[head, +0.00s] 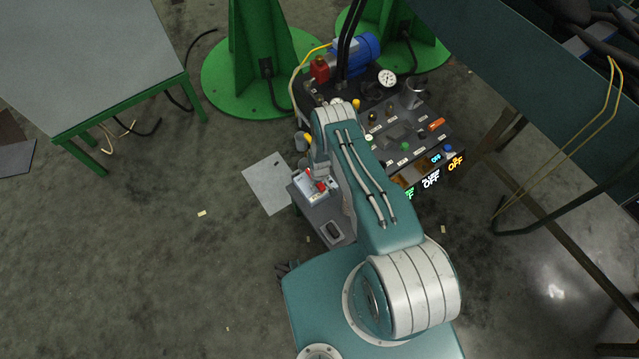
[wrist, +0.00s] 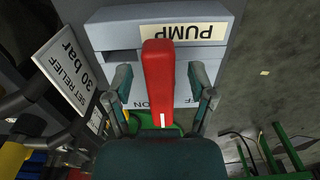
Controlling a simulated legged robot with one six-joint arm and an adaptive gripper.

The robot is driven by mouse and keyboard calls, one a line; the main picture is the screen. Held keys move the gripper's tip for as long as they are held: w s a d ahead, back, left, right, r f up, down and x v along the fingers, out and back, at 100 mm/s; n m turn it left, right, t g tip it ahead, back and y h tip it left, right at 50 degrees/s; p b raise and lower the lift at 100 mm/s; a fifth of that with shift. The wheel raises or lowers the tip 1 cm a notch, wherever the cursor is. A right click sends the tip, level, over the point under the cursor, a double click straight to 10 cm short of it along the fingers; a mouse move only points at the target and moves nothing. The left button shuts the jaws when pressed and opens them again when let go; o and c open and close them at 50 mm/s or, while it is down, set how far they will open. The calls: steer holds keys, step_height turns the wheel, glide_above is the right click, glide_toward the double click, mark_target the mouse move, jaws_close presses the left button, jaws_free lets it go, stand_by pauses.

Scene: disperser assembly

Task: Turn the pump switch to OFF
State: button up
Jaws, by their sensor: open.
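The red pump switch handle (wrist: 158,85) stands out from a light grey box (wrist: 115,32) with an upside-down PUMP label (wrist: 183,32) in the wrist view. A white mark shows at the handle's lower end. Partly covered ON and OFF labels sit to the lower left and lower right of the handle. My gripper (wrist: 160,78) is open, with one finger on each side of the handle and visible gaps to both. In the head view, the red handle (head: 319,186) shows small beside my arm, which hides part of it.
A SET RELIEF 30 bar sign (wrist: 72,66) is left of the box in the wrist view. In the head view, a control panel with lit OFF displays (head: 431,180), a blue motor (head: 355,53) and a gauge (head: 387,77) stand beyond. Green stands and tables surround open floor at left.

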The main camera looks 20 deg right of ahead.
jaws_close()
steer(key=shift+d+n, duration=0.1)
steer(key=shift+n, duration=0.3)
steer(key=n, duration=0.3)
steer(key=shift+w+d+f+n, duration=0.1)
steer(key=shift+w+d+n, duration=0.2)
steer(key=shift+d+n, duration=0.1)
steer(key=n, duration=0.4)
steer(key=shift+w+d+n, duration=0.3)
steer(key=shift+w, duration=0.1)
steer(key=n, duration=0.2)
steer(key=w+n, duration=0.1)
steer(key=n, duration=0.1)
steer(key=shift+d, duration=0.15)
steer(key=shift+w+n, duration=0.3)
steer(key=shift+n, duration=0.9)
steer(key=shift+w+n, duration=0.25)
steer(key=shift+n, duration=0.95)
